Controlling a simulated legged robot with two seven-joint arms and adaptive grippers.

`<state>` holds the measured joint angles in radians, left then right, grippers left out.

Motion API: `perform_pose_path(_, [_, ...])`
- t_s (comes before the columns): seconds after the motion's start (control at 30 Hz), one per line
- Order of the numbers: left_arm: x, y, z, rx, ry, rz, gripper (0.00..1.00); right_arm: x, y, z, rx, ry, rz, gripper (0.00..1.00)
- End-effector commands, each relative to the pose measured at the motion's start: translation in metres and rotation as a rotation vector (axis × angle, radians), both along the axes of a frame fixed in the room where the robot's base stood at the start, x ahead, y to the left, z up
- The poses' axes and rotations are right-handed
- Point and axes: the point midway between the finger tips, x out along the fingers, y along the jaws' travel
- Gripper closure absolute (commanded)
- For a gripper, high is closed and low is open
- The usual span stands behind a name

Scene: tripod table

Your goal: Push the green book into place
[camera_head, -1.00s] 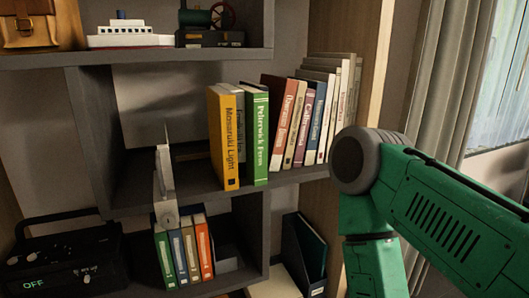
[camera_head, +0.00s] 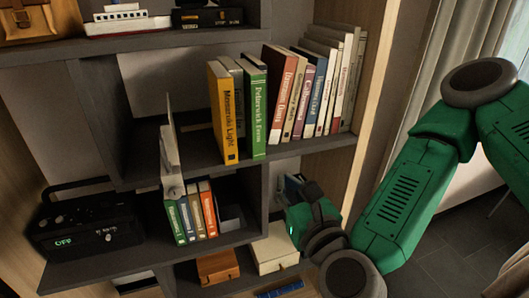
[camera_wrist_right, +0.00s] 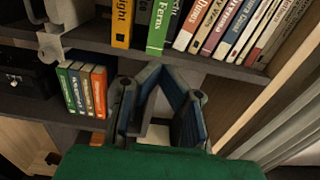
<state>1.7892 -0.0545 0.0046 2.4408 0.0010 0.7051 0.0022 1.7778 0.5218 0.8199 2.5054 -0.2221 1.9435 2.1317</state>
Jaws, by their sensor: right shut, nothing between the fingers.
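The green book (camera_head: 255,112), with pale lettering on its spine, stands upright on the middle shelf. Its spine sits forward near the shelf edge, beside a yellow book (camera_head: 225,112) with a thin darker book between them. It also shows in the wrist view (camera_wrist_right: 160,25). My right gripper (camera_head: 297,188) is below the middle shelf and to the right of the green book, apart from it. In the wrist view its fingers (camera_wrist_right: 155,72) come together, empty, below the book's lower edge. My left gripper is not in view.
A row of leaning books (camera_head: 315,90) stands right of the green book. Below are smaller books (camera_head: 190,212), one also green, and a black radio (camera_head: 85,222). A pale upright piece (camera_head: 170,155) stands at the shelf edge on the left. Boxes (camera_head: 275,248) sit lower down.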

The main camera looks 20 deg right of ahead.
Motion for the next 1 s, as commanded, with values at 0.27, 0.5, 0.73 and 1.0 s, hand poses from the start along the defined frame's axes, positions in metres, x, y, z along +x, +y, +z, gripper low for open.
perform_pose_path(0.27, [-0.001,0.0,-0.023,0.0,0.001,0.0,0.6,0.036,0.0,0.001,-0.002,-0.003,-0.003,1.0])
perform_pose_path(0.5, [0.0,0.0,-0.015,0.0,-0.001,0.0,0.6,0.087,0.002,0.002,-0.004,-0.002,-0.002,1.0])
perform_pose_path(0.73, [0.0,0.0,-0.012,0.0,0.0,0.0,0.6,0.119,0.004,0.001,-0.003,0.0,0.001,1.0])
perform_pose_path(1.0, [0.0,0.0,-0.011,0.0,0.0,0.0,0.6,0.129,0.005,0.0,-0.002,0.001,0.002,1.0])
